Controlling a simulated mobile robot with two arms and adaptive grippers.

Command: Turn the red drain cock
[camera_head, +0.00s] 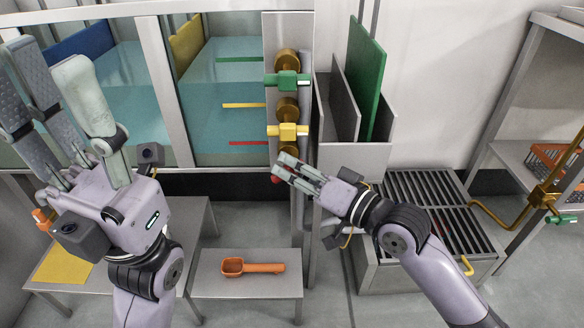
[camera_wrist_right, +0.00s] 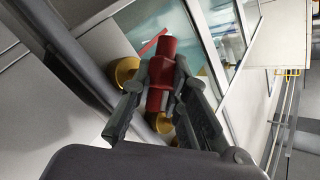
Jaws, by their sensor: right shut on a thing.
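The red drain cock (camera_wrist_right: 158,95) shows in the right wrist view between the two fingers of my right gripper (camera_wrist_right: 162,97), which is shut on its red body. In the head view only a bit of the red cock (camera_head: 276,178) shows; the fingers of my right gripper (camera_head: 280,167) hide the rest. It is the lowest on the post, below a yellow cock (camera_head: 288,131) and a green cock (camera_head: 287,83). My left gripper (camera_head: 48,75) is raised at the left, empty, its fingers apart.
A glass-fronted tank (camera_head: 235,85) of bluish liquid stands behind, left of the post. An orange scoop (camera_head: 252,267) lies on a low bench (camera_head: 245,288). A slatted grate (camera_head: 430,200) is at right, beside a brass pipe with a green cock (camera_head: 560,219).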

